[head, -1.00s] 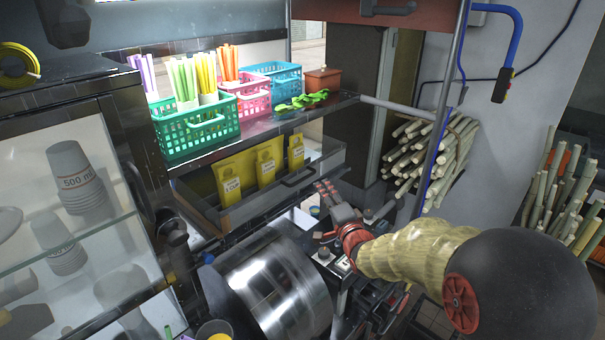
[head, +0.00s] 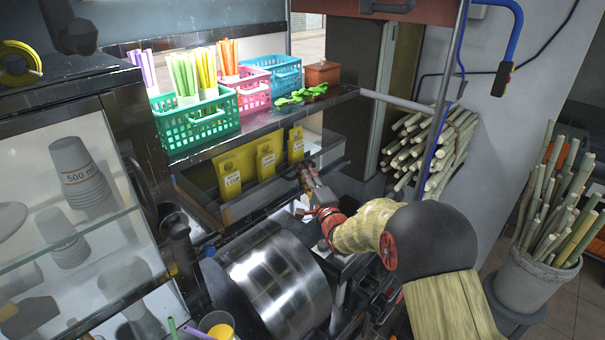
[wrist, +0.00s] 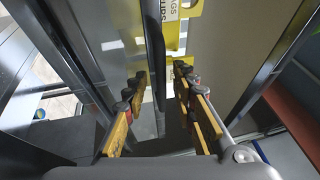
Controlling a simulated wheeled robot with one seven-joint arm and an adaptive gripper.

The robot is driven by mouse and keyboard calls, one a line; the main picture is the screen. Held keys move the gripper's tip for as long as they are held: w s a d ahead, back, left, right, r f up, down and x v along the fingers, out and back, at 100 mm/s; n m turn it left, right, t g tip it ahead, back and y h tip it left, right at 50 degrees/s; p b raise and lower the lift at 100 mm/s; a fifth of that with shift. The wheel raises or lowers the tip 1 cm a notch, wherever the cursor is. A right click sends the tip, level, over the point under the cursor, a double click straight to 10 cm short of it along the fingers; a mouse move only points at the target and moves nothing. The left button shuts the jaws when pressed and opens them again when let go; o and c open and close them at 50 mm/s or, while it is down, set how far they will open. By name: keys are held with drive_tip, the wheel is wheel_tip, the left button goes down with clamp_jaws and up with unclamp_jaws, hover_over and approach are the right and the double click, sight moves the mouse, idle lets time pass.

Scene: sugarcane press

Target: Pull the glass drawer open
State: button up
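The glass drawer (head: 240,204) hangs under the metal shelf, with yellow bags (head: 265,160) showing inside it. Its dark handle is mostly hidden behind my gripper (head: 308,170) in the head view. In the wrist view the handle (wrist: 155,55) is a dark bar running between the two fingers of my gripper (wrist: 158,85). The fingers are apart, one on each side of the bar, with gaps showing. I cannot tell whether either finger touches it.
Green (head: 195,128), pink (head: 250,92) and blue (head: 280,75) baskets stand on the shelf above. A metal drum (head: 268,280) is below the drawer. A glass cabinet (head: 70,210) stands at the left. Cane bundles (head: 430,145) and a cane pot (head: 535,280) are at the right.

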drive_tip(key=shift+w+a+r, duration=0.1)
drive_tip(key=shift+w, duration=0.05)
drive_tip(key=shift+c, duration=0.8)
clamp_jaws()
